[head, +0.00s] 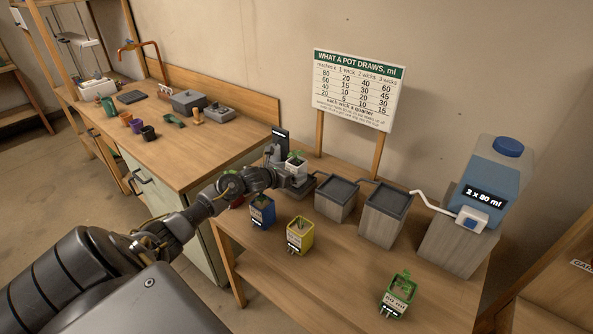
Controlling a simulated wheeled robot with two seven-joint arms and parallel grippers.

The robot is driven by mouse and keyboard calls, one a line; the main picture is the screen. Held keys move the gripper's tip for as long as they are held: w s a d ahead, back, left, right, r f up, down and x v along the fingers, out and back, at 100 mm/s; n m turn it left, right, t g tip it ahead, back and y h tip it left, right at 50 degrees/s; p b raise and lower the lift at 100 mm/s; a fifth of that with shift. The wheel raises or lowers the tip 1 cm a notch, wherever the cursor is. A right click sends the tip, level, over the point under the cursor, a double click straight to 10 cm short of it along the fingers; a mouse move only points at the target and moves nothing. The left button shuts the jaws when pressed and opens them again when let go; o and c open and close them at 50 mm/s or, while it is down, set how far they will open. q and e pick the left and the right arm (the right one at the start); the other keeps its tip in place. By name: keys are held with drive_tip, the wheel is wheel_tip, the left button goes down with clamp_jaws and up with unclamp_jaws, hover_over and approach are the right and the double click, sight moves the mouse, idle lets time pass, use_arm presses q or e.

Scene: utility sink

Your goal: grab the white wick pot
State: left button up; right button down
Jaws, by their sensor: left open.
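The white wick pot (296,168), with a small green plant in it, is at the back left of the low wooden table, by a small grey stand (299,188). My left gripper (284,174) is open and reaches in from the left at the pot's near left side. The arm and wrist hide part of the area around the pot's base, so I cannot tell whether the fingers touch it. My right gripper is not in view.
A blue pot (262,213) and a yellow pot (300,236) stand in front of the arm. A green pot (399,293) is at the front right. Grey-topped blocks (337,199) and a blue water tank (495,180) stand to the right.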

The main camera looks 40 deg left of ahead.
use_arm(q)
drive_tip(key=shift+p+x, duration=0.4)
drive_tip(key=shift+x, duration=1.45)
drive_tip(key=shift+d, duration=0.1)
drive_tip(key=c, duration=1.3)
drive_tip(key=shift+r, duration=0.1)
